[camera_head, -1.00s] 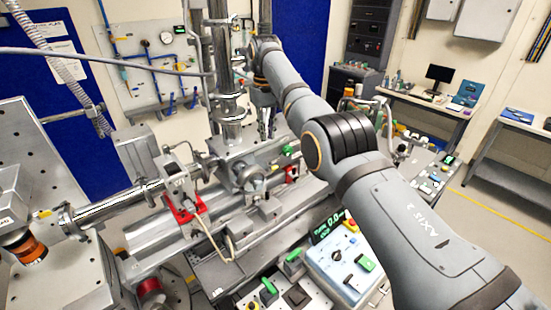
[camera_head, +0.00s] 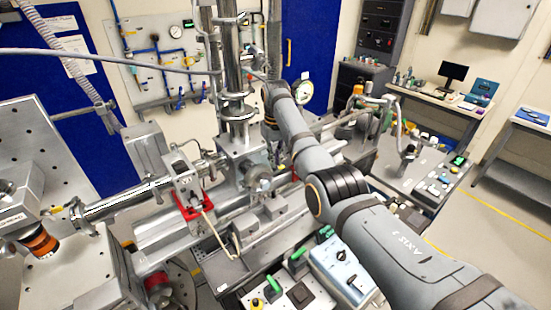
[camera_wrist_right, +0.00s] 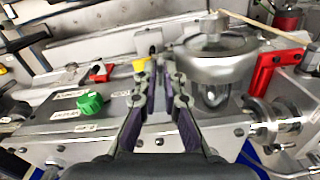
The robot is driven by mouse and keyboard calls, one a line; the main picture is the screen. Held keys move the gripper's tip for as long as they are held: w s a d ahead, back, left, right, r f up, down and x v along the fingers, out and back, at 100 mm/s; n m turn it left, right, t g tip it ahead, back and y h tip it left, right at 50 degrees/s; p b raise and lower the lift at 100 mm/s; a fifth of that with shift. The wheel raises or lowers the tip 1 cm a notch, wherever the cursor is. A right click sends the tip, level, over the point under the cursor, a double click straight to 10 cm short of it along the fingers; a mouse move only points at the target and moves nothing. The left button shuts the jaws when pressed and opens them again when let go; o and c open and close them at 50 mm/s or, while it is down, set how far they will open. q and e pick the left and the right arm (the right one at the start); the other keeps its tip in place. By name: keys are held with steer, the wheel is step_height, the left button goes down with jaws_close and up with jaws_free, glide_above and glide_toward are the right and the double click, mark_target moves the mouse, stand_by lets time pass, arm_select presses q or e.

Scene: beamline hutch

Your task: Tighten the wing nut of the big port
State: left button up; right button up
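In the head view my right arm reaches in from the lower right toward the steel beamline assembly (camera_head: 240,150). Its gripper end is hidden behind the arm and the steel parts. In the right wrist view my right gripper (camera_wrist_right: 157,72) points at a flat metal surface. Its fingers converge with a narrow gap, and nothing is clearly held. A round metal fitting (camera_wrist_right: 215,60) stands just right of the fingers; I cannot tell whether it belongs to the big port. A small yellow part (camera_wrist_right: 141,64) is beside the left fingertip. No wing nut can be made out. My left gripper is not in view.
In the wrist view a green knob (camera_wrist_right: 90,104) lies left and a red bracket (camera_wrist_right: 267,68) right. A control box (camera_head: 343,272) stands below the assembly in the head view. A tall steel column (camera_head: 236,90) rises beside my arm. Open floor (camera_head: 490,230) lies right.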

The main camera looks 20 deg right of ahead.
steer(key=shift+m, duration=0.4)
jaws_close()
steer(key=m, duration=0.4)
steer(key=shift+m, duration=0.4)
steer(key=m, duration=0.6)
steer(key=shift+r, duration=0.1)
steer(key=m, duration=0.5)
steer(key=shift+m, duration=0.4)
steer(key=shift+r+m, duration=0.1)
steer(key=shift+m, duration=2.5)
steer(key=shift+o, duration=1.3)
jaws_free()
step_height(320, 180, up, 12)
